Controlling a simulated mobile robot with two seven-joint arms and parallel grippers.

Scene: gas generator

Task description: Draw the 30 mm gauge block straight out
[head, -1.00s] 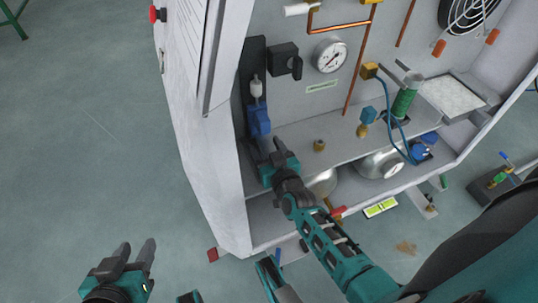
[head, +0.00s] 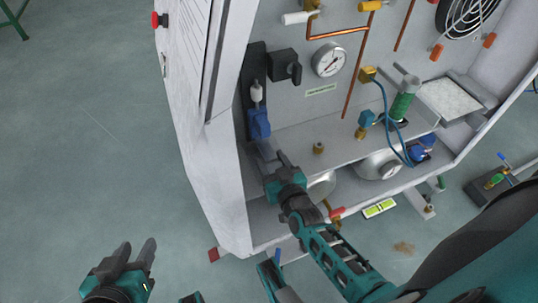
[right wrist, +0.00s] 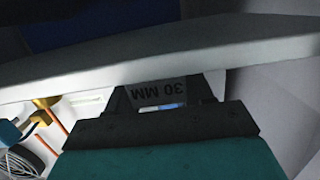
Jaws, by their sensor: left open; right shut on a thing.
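My right gripper (head: 274,158) is shut at the front of the cabinet, just below a blue fitting (head: 258,123). In the right wrist view a block marked "30 MM" (right wrist: 158,92), with the text upside down, sits between the finger tips. This is the 30 mm gauge block, and the right gripper is shut on it. The head view shows a small grey piece at the finger tips, but I cannot tell the block's outline there. A pale panel edge (right wrist: 150,62) crosses close beyond the fingers. My left gripper (head: 136,249) is open and empty over the floor at lower left.
The cabinet's white side wall (head: 222,170) stands left of my right gripper. A shelf (head: 340,130) lies to its right, with a brass fitting (head: 318,148) and a green cylinder (head: 403,105). A yellow-green level (head: 379,208) lies lower right. The floor at left is clear.

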